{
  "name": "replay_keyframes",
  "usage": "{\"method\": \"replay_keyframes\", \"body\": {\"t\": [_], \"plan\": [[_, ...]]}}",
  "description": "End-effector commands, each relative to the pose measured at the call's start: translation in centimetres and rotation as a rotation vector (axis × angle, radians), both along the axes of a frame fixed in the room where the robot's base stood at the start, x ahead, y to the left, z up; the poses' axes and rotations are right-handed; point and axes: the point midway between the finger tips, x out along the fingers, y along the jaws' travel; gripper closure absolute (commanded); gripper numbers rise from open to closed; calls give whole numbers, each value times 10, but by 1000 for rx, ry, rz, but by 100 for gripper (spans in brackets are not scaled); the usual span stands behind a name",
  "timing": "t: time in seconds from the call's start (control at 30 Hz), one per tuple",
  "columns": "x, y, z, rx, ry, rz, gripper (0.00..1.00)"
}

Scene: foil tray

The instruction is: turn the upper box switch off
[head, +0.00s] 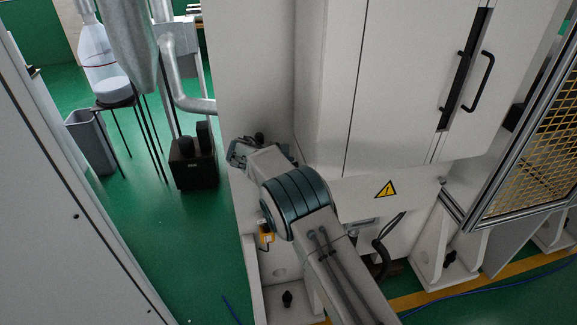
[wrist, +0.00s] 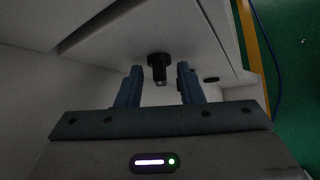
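A black knob-like switch (wrist: 159,62) with a round collar and a narrower stem sticks out from a pale panel in the wrist view. My gripper (wrist: 160,75) is open, its two blue fingers pointing toward the panel, one on each side of the knob. A gap shows between the knob and each finger, and nothing is held. In the head view my gripper (head: 240,153) is at the pale machine wall, partly hidden behind my wrist. A small black round part (head: 259,138) shows beside it; I cannot tell if it is the same switch. The switch's setting is not readable.
The tall pale cabinet (head: 400,80) with black handles (head: 480,80) stands to the right of my gripper. A yellow box (head: 266,234) is on the wall below. Black units (head: 193,165) and a stool with a bottle (head: 103,65) stand left, over open green floor.

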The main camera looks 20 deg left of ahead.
Motion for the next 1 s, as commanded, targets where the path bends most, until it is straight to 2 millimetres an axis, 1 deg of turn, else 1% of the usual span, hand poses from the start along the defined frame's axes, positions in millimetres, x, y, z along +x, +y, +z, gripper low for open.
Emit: {"method": "replay_keyframes", "body": {"t": [0.27, 0.37, 0.47, 0.53, 0.8, 0.9, 1.0], "plan": [[-1, 2, 0, 2, 0, 2, 66], [-5, 5, 4, 3, -1, 3, 66], [-14, 11, 11, 3, -2, 4, 66], [-24, 17, 19, 3, -2, 5, 66], [-65, 43, 57, 3, -2, 3, 66], [-77, 50, 69, 5, -1, 3, 66], [-85, 55, 77, 2, 0, 1, 66]]}}
